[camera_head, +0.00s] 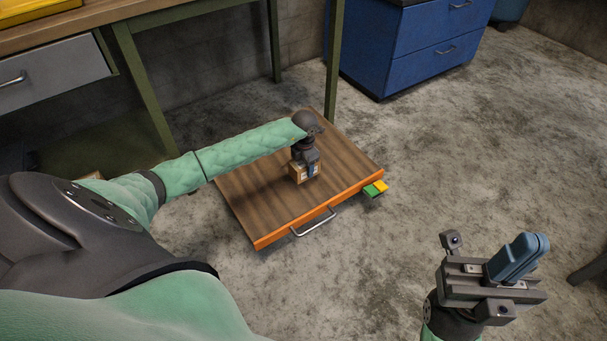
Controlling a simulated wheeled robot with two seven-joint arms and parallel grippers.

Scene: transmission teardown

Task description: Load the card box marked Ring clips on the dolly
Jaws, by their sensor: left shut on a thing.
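The dolly (245,207) is a low wooden platform with an orange front edge and a metal handle, on the floor in the middle of the view. My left arm reaches over it from the left. My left gripper (305,168) points down and is shut on a small brown card box (298,173). The box is over the dolly's deck; I cannot tell whether its underside touches the wood. The gripper hides much of it, and its marking is too small to read. My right gripper (492,280) is at the lower right, away from the dolly; its jaw opening is unclear.
A green-legged workbench (150,85) stands behind at the left, one leg close to the dolly's back. A blue drawer cabinet (415,45) stands at the back. The concrete floor to the right is clear.

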